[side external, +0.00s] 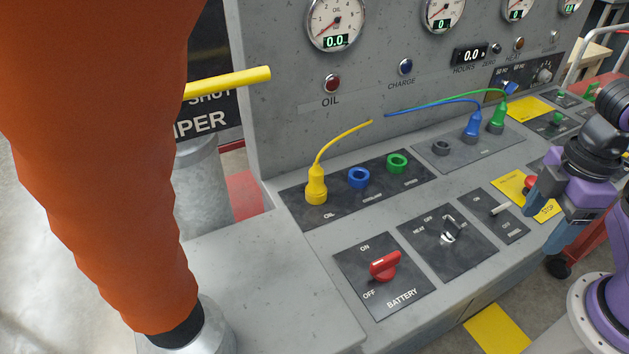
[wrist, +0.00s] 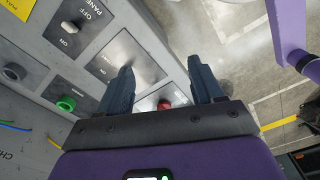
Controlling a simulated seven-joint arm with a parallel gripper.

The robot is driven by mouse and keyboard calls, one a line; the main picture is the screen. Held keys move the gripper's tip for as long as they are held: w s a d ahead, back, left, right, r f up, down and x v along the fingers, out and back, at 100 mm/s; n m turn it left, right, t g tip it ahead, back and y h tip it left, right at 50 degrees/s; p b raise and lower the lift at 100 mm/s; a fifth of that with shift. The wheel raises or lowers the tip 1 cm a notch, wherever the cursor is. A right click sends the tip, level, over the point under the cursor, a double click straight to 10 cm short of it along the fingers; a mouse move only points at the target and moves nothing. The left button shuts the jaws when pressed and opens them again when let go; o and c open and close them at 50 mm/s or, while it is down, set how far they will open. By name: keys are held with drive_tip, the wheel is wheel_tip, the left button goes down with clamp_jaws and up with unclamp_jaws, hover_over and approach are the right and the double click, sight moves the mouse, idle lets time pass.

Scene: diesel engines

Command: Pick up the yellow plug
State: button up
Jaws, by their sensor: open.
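The yellow plug (side external: 316,185) stands upright in the left position of the dark panel marked OIL in the side view, with a thin yellow cable rising from its top to the right. I cannot see the plug in the wrist view. My gripper (side external: 541,220) is at the right of the side view, above the console's right part and well apart from the plug. In the wrist view its two dark fingers (wrist: 162,78) are spread, with nothing held between them.
Empty blue (side external: 359,177) and green (side external: 397,163) sockets sit right of the plug. Blue (side external: 472,127) and green (side external: 496,117) plugs stand farther back. A red battery knob (side external: 385,266) and switches rise from the console. The upright gauge panel (side external: 285,100) stands behind.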

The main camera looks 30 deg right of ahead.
sight(311, 171)
drive_tip(key=shift+c, duration=0.4)
